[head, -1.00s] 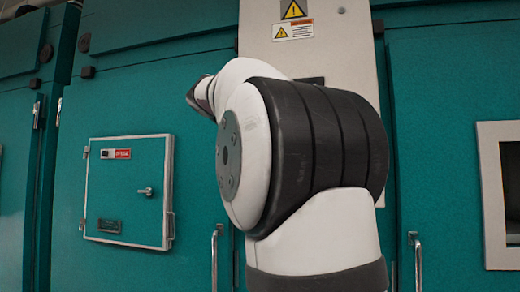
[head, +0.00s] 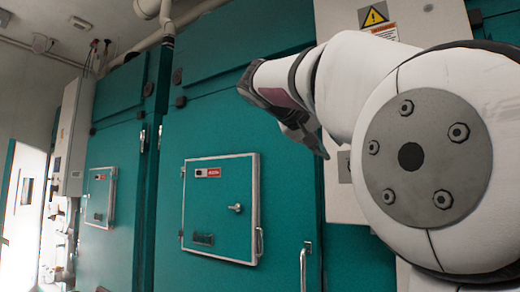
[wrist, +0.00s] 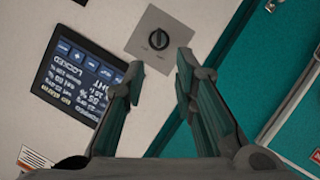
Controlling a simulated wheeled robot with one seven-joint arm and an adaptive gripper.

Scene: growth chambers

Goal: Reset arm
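My gripper (wrist: 160,80) shows in the wrist view with its two fingers apart and nothing between them. Beyond the fingertips is a black rotary knob (wrist: 158,39) on a grey square plate. Left of it is a dark display screen (wrist: 85,80) that reads "LOCKED". I cannot tell the exact gap between the fingertips and the panel. In the head view my white arm fills the right side, and my gripper (head: 305,138) points down and right in front of the pale control panel (head: 345,195).
Teal growth chambers with small hatch doors (head: 220,208) line the wall, with a vertical handle (head: 305,268) beside the nearer hatch. A second hatch (head: 99,197) is farther left. A bright doorway (head: 22,215) stands at the far left. Pipes run along the ceiling.

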